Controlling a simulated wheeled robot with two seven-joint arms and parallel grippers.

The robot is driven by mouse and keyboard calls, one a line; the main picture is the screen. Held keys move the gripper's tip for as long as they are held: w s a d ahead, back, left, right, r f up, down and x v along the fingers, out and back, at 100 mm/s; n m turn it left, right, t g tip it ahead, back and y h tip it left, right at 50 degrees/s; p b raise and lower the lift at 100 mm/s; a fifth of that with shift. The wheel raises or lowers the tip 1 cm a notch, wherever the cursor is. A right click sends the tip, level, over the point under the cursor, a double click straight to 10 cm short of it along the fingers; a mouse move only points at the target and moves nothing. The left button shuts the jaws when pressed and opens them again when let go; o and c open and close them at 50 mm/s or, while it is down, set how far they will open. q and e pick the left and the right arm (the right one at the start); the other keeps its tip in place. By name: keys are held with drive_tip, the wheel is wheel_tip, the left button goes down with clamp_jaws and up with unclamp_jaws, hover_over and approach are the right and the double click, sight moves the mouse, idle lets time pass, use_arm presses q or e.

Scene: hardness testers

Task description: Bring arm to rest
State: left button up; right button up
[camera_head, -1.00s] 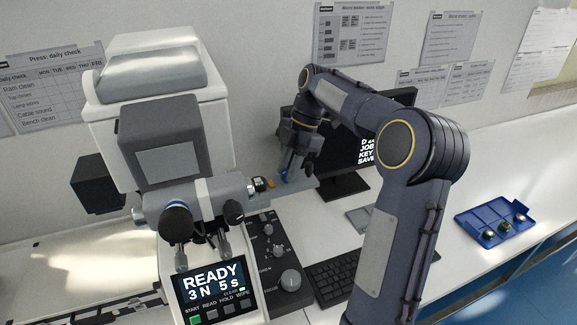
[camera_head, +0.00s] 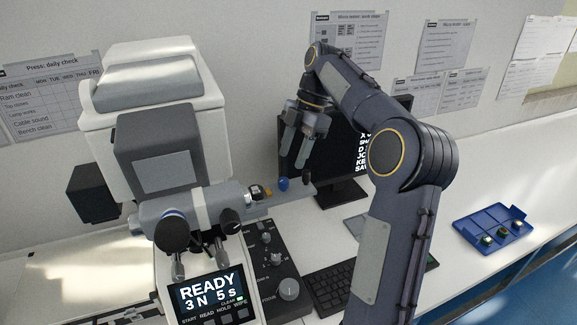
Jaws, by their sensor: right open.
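My right arm comes in from the bottom right and bends over toward the tester. My right gripper (camera_head: 294,174) points down with its fingers apart and nothing between them. It is above and behind the grey arm that sticks out from the right of the hardness tester (camera_head: 168,150), in front of the monitor. A small blue knob (camera_head: 283,184) sits on that grey arm, just left of the gripper's fingertips and apart from them. The tester's display (camera_head: 209,290) reads READY, 3 N, 5 s. My left gripper is not in view.
A dark monitor (camera_head: 345,185) stands behind my right gripper. A control panel with knobs (camera_head: 289,290) and a keyboard (camera_head: 335,284) lie right of the tester. A blue tray (camera_head: 465,229) with several small pieces is at the right. The bench around the tray is clear.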

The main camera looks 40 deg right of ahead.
drive_tip(key=shift+d+r, duration=0.3)
drive_tip(key=shift+r, duration=0.35)
drive_tip(key=shift+a, duration=0.1)
